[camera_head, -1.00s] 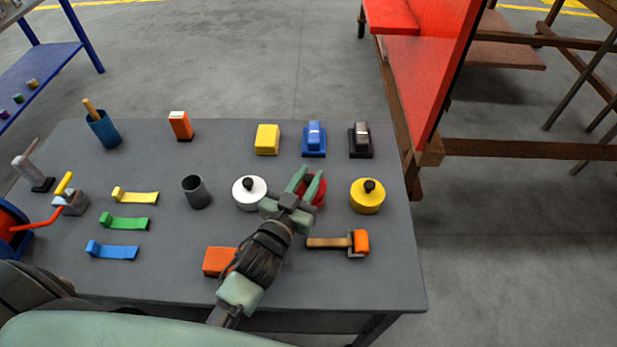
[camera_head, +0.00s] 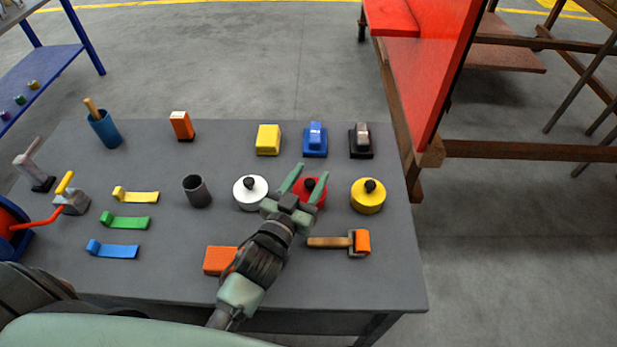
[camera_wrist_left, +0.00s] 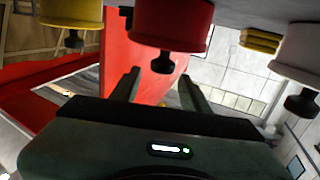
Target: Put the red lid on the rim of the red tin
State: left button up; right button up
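The red tin (camera_wrist_left: 172,20) shows in the wrist view, which looks upside down, with its black knob pointing down in the picture. The red lid (camera_head: 318,188) with its black knob shows in the head view, on the red tin and looking level. My left gripper (camera_head: 310,172) is open, its two fingers spread on either side of the knob with gaps showing. In the wrist view the knob also stands between the open fingertips (camera_wrist_left: 160,75), apart from both. The lid's near side is partly hidden by the gripper. My right gripper is not in view.
A white tin (camera_head: 250,194) stands close left of the red one, and a yellow tin (camera_head: 367,200) to its right. An orange block (camera_head: 219,260) is beside my left arm. Blue (camera_head: 315,141) and yellow (camera_head: 268,140) items stand behind.

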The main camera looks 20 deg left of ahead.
pick_arm(q)
jog(key=shift+s+f+g, duration=0.25)
jog(key=shift+f+g, duration=0.05)
jog(key=shift+f, duration=0.65)
jog(key=shift+w+r+p, duration=0.1)
jog(key=shift+r+p, duration=0.4)
jog(key=shift+r, duration=0.1)
jog(key=s+b, duration=0.1)
jog(key=s, duration=0.5)
jog(key=s+a+b, duration=0.1)
jog(key=s, duration=0.3)
jog(key=shift+r+b, duration=0.3)
jog(key=shift+s+a+r, duration=0.15)
jog(key=shift+s+r, duration=0.1)
jog(key=shift+s, duration=0.5)
jog(key=shift+a, duration=0.15)
